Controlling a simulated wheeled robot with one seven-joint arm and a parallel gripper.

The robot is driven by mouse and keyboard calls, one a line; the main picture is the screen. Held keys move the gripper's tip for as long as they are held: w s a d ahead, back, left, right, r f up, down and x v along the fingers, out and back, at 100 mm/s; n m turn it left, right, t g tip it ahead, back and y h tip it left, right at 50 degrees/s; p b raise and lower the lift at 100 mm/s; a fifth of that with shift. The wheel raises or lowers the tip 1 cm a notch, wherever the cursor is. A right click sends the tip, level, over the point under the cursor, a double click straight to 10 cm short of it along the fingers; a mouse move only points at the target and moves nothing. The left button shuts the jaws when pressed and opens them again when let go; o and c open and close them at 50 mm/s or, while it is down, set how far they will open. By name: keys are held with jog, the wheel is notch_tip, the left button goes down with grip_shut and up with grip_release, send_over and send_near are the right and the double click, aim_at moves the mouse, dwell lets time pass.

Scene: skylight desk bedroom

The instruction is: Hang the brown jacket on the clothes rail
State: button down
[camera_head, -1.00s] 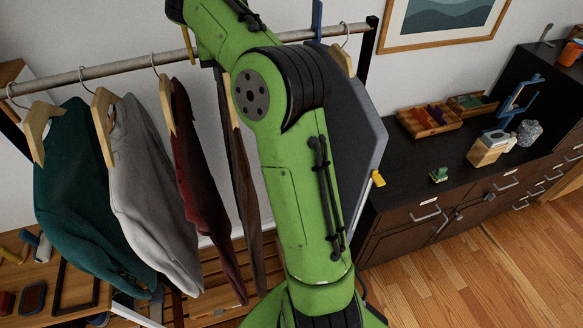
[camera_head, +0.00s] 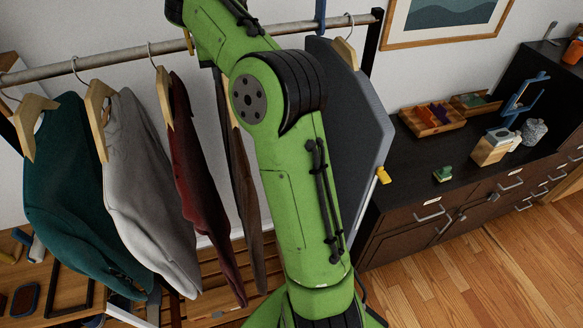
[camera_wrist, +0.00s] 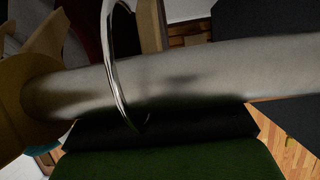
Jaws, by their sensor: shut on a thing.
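The brown jacket (camera_head: 243,172) hangs upright on a wooden hanger between the maroon jacket and my green arm, which hides part of it. The pale clothes rail (camera_head: 118,64) runs across the back, and it crosses the wrist view (camera_wrist: 205,85). In the wrist view a metal hanger hook (camera_wrist: 112,68) curves across the rail's near side; whether it rests on the rail I cannot tell. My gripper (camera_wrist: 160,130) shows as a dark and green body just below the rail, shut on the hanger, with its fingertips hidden.
Teal (camera_head: 75,190), light grey (camera_head: 145,180) and maroon (camera_head: 195,170) jackets hang close together to the left. A dark grey flat item (camera_head: 350,120) hangs at right. A black dresser (camera_head: 415,185) with small objects stands right; open wooden floor (camera_head: 460,270) lies in front.

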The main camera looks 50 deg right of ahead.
jog(key=c, duration=1)
grip_release()
jog(key=shift+o, duration=0.2)
jog(key=p+v, duration=0.8)
jog(key=v, duration=0.7)
jog(key=shift+s+r, duration=0.2)
jog(key=shift+r, duration=0.15)
